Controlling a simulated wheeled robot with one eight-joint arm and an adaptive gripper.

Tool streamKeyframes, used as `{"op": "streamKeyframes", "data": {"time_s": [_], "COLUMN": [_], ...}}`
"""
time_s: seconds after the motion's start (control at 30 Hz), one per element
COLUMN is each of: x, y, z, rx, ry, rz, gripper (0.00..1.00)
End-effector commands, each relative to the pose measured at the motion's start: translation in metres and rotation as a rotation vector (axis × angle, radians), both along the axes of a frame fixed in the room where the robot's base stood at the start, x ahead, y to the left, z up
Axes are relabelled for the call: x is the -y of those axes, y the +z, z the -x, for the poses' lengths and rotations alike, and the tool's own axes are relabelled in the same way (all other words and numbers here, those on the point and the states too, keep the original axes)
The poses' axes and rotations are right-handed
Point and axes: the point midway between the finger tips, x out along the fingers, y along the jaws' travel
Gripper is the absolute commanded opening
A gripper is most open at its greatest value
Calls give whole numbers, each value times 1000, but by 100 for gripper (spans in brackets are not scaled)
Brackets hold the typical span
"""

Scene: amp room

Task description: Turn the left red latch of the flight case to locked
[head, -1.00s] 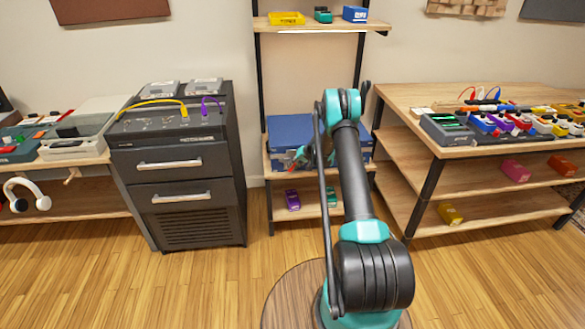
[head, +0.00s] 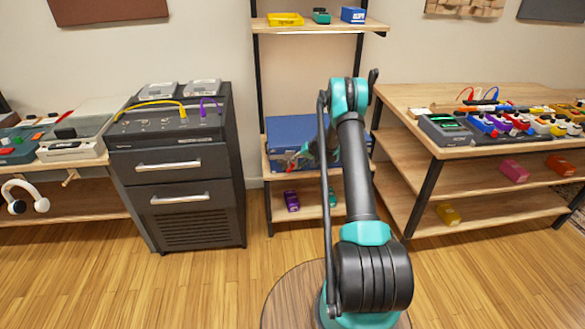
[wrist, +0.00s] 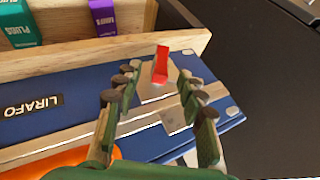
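The blue flight case (head: 292,130) sits on the middle shelf of the rack at the back, partly hidden by my arm. In the wrist view the case (wrist: 80,117) shows a LIRAFO label and a pale metal edge. The red latch (wrist: 161,65) stands up from a metal plate at that edge. My gripper (wrist: 158,84) is open, its fingers on either side of the latch plate, with the latch showing between and just past the fingertips. Whether a finger touches the latch cannot be told.
The shelf's wooden lip (wrist: 110,52) runs close along the case, with purple (wrist: 103,17) and green (wrist: 19,22) boxes beyond it. A black cabinet (head: 180,180) stands left of the rack. A table with pedals (head: 475,150) stands right. The floor between is clear.

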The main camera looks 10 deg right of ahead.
Motion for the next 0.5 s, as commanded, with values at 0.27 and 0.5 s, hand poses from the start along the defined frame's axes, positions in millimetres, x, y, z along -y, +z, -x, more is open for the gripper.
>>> {"op": "streamKeyframes", "data": {"time_s": [0.27,0.5], "x": [24,33], "y": [41,56], "z": [20,27], "rx": [-1,0], "ry": [0,1], "rz": [0,0], "gripper": [40,40]}}
